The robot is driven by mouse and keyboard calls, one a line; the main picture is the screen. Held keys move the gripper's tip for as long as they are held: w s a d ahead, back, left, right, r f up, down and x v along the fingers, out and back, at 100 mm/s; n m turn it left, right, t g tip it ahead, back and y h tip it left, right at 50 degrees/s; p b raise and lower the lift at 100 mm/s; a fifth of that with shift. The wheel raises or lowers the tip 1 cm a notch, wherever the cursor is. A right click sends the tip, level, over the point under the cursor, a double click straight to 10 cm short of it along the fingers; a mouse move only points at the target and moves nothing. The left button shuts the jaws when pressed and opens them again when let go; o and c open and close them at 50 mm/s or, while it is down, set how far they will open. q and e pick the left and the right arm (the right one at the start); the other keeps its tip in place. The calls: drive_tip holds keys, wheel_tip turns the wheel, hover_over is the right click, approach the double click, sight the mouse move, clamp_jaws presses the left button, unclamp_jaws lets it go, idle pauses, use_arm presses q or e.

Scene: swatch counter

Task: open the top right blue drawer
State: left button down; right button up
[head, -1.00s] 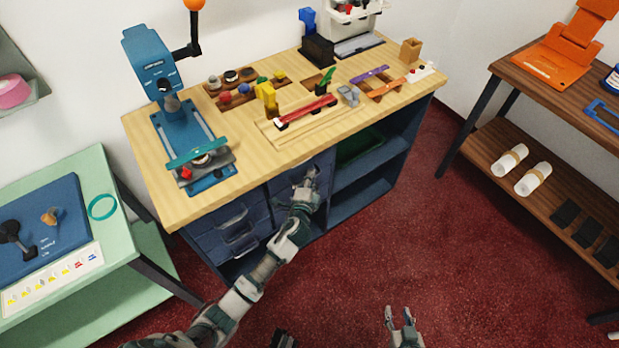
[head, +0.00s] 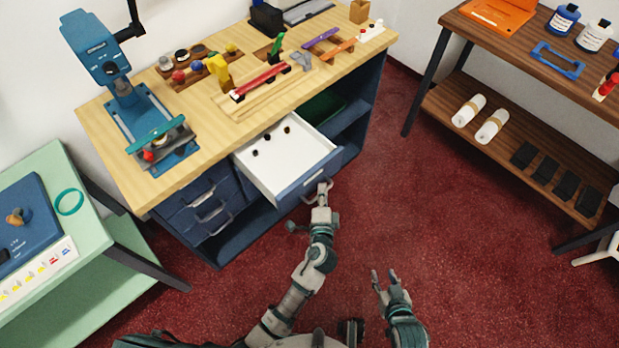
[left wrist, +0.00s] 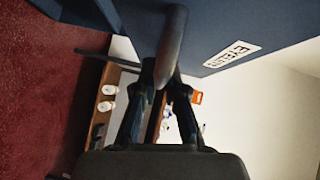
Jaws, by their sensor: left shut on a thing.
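The top right blue drawer (head: 290,168) is pulled well out of the workbench, and its white inside shows several small dark pieces. My left gripper (head: 322,188) is at the drawer's front, shut on its handle (head: 309,196). In the left wrist view, the grey handle bar (left wrist: 173,42) runs between the fingers of my left gripper (left wrist: 165,85), beside the blue drawer front with a white label (left wrist: 231,54). My right gripper (head: 378,283) is open and empty over the red carpet, apart from the bench.
The wooden bench top (head: 205,150) carries a teal press (head: 125,95) and several small tools. Other blue drawers (head: 205,205) are shut at the left. A green table (head: 130,228) stands left and a brown shelf unit (head: 455,60) right. Carpet (head: 470,240) between is clear.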

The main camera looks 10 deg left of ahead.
use_arm(q)
drive_tip(key=shift+s+d+f, duration=0.2)
drive_tip(key=shift+s+d, duration=0.3)
drive_tip(key=shift+s+d+f, duration=0.2)
drive_tip(key=shift+s+d, duration=0.25)
use_arm(e)
drive_tip(key=shift+w+a+r+t, duration=0.15)
drive_tip(key=shift+w+r+t, duration=0.1)
drive_tip(key=shift+w, duration=0.1)
drive_tip(key=shift+w+a+r+t, duration=0.1)
drive_tip(key=shift+w+a+t, duration=0.05)
drive_tip(key=shift+w+t, duration=0.15)
use_arm(q)
drive_tip(key=shift+d, duration=0.1)
drive_tip(key=c, duration=1.2)
unclamp_jaws()
drive_tip(key=shift+d, duration=0.1)
drive_tip(key=shift+r, duration=0.15)
use_arm(e)
drive_tip(key=shift+d, duration=0.1)
